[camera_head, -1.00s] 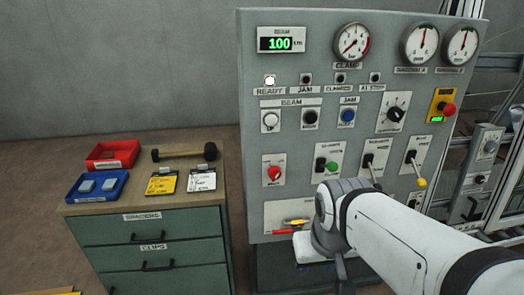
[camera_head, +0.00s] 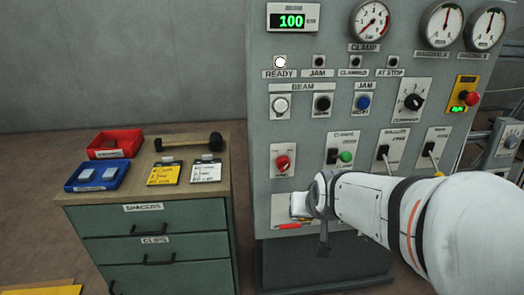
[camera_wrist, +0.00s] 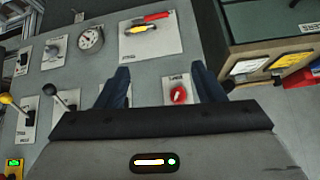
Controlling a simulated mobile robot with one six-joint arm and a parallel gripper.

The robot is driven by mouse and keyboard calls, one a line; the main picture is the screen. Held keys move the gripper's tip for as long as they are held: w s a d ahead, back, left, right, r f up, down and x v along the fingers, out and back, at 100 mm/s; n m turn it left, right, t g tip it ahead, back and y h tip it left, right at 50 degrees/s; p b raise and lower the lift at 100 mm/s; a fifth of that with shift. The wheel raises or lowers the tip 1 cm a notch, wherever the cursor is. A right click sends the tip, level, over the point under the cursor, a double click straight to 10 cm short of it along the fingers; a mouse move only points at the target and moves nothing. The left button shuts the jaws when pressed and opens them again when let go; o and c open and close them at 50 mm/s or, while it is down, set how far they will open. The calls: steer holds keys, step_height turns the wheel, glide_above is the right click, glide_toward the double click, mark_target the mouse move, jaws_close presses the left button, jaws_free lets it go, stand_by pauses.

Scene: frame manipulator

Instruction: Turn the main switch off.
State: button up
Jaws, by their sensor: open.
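The main switch is a red rotary knob (camera_head: 283,162) on a pale plate at the lower left of the grey control panel (camera_head: 262,100). It also shows as a red knob (camera_wrist: 178,95) in the wrist view, between my fingers and nearer the right one. My gripper (camera_wrist: 162,78) is open and empty, its two dark fingers apart on either side of the knob's plate. I cannot tell how far the fingertips are from the panel. In the head view my gripper (camera_head: 302,205) is below and right of the knob, its fingertips hard to make out.
A lever (camera_head: 384,152) and a green knob (camera_head: 346,157) sit right of the main switch. A red-handled tool (camera_wrist: 148,22) lies against the plate below it. A drawer cabinet (camera_head: 145,240) with trays and a hammer (camera_head: 190,142) stands at left.

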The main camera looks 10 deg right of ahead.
mark_target(285, 168)
steer(key=w+f+t+b, duration=0.1)
steer(key=w+t+b, duration=0.2)
steer(key=w, duration=0.5)
steer(key=w+f+m+t+b, duration=0.1)
steer(key=w+f+t+b, duration=0.1)
steer(key=w, duration=0.7)
steer(key=w+a+f+m+t+y+b, duration=0.1)
steer(key=w+t+b, duration=0.3)
steer(key=w, duration=0.4)
steer(key=shift+w+f+t+b, duration=0.15)
steer(key=shift+f+t+b, duration=0.15)
steer(key=shift+f+t, duration=0.45)
steer(key=shift+r, duration=0.1)
steer(key=shift+c, duration=0.5)
